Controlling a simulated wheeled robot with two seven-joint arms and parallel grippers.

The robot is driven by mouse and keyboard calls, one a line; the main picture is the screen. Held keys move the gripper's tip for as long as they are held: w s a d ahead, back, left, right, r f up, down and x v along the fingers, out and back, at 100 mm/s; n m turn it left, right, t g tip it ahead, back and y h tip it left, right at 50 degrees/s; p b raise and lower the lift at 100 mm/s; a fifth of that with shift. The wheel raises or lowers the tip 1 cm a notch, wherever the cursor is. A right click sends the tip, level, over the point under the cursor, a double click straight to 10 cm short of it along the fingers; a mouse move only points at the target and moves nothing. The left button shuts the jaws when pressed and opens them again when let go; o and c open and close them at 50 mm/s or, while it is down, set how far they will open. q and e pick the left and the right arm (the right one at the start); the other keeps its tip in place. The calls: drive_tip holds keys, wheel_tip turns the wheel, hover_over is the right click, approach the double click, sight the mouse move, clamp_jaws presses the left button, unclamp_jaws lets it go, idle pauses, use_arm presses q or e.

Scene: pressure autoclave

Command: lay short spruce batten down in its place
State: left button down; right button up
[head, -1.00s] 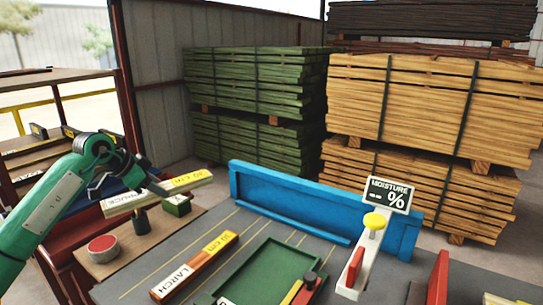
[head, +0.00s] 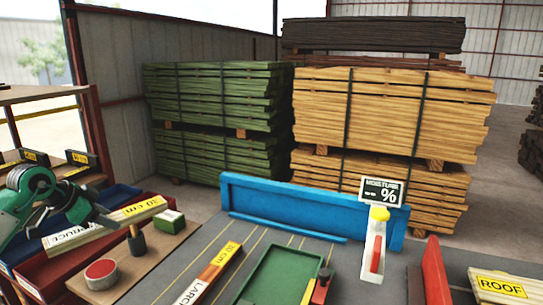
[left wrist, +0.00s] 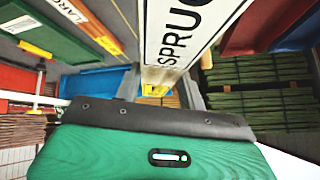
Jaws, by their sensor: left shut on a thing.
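The short spruce batten (head: 112,222) is pale, with a white "SPRUCE" label and a yellow "30 cm" label. My left gripper (head: 78,217) is shut on it and holds it at the left, near the red and blue bins. In the left wrist view the batten (left wrist: 178,45) runs away between the fingers (left wrist: 160,92), its label face showing. My right gripper is in neither view.
A larch batten (head: 212,272) lies on the grey bench beside a green tray (head: 262,282). A blue fence (head: 300,208) edges the back. A moisture meter (head: 375,240) stands right. A wooden board (head: 135,268) carries a red-topped tin (head: 101,270) and green block (head: 170,222).

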use_arm(q)
drive_tip(key=s+d+f+m, duration=0.1)
drive_tip(key=s+d+f, duration=0.2)
drive_tip(key=s+d, duration=0.2)
drive_tip(key=s+d+f+m+g+h, duration=0.1)
drive_tip(key=s+d+f, duration=0.2)
drive_tip(key=s+d, duration=0.3)
drive_tip(key=s+d+f+m+g+h, duration=0.1)
drive_tip(key=s+d+f+m, duration=0.1)
drive_tip(key=s+d, duration=0.4)
drive_tip(key=d+f, duration=0.1)
drive_tip(key=d, duration=0.2)
drive_tip(key=shift+d+f, duration=0.3)
drive_tip(key=shift+d, duration=0.05)
